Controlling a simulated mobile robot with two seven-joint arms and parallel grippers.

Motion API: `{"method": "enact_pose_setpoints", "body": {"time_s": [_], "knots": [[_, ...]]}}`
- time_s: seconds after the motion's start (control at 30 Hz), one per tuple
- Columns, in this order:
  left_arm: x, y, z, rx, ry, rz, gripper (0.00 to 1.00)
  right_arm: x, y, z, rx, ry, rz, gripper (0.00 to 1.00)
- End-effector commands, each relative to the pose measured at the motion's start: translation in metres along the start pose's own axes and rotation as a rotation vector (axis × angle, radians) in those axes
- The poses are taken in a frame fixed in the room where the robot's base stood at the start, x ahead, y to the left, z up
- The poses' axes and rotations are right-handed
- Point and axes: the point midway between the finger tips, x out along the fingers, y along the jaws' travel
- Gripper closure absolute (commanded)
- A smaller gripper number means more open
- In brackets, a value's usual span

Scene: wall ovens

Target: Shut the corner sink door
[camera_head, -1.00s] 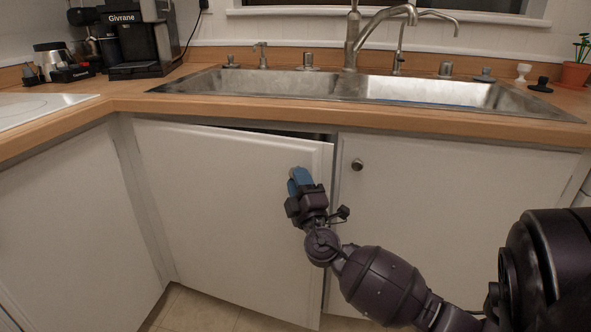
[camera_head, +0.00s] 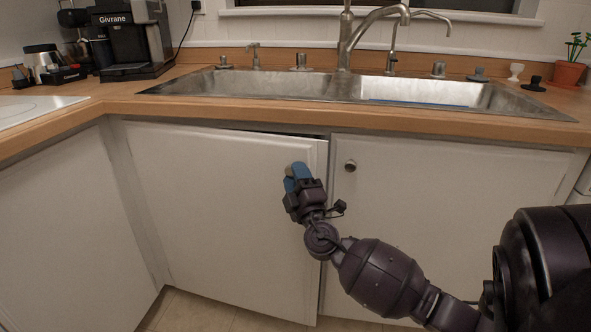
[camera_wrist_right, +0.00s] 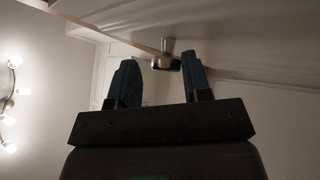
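The left door (camera_head: 215,210) of the sink cabinet stands slightly ajar, with a thin dark gap along its top right edge under the countertop. My right gripper (camera_head: 297,172), with blue fingers, is at the door's front near its upper right edge. In the right wrist view, the two fingers (camera_wrist_right: 160,78) are apart, and a metal knob (camera_wrist_right: 167,56) shows between or just beyond their tips, not clamped. Whether the fingers touch the door is unclear. My left gripper is not in view.
The neighbouring right door (camera_head: 450,215) is shut and has a round knob (camera_head: 350,166). Above are the wooden countertop (camera_head: 330,120) and the double sink (camera_head: 350,88). A coffee machine (camera_head: 130,40) stands at the back left. A potted plant (camera_head: 568,72) stands at the right.

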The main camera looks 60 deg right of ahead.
Motion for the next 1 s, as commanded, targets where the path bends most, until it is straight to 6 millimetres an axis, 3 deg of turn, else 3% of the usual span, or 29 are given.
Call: {"method": "enact_pose_setpoints", "body": {"time_s": [0.37, 0.8, 1.0], "knots": [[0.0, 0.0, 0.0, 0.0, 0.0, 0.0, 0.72, -0.007, -0.001, 0.0, 0.0, -0.001, -0.003, 0.59], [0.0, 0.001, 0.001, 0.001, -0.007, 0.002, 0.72, -0.08, -0.001, 0.001, -0.001, -0.001, -0.004, 0.59], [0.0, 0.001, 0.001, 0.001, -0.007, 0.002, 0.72, -0.102, -0.001, 0.001, -0.001, -0.002, -0.003, 0.59]]}}
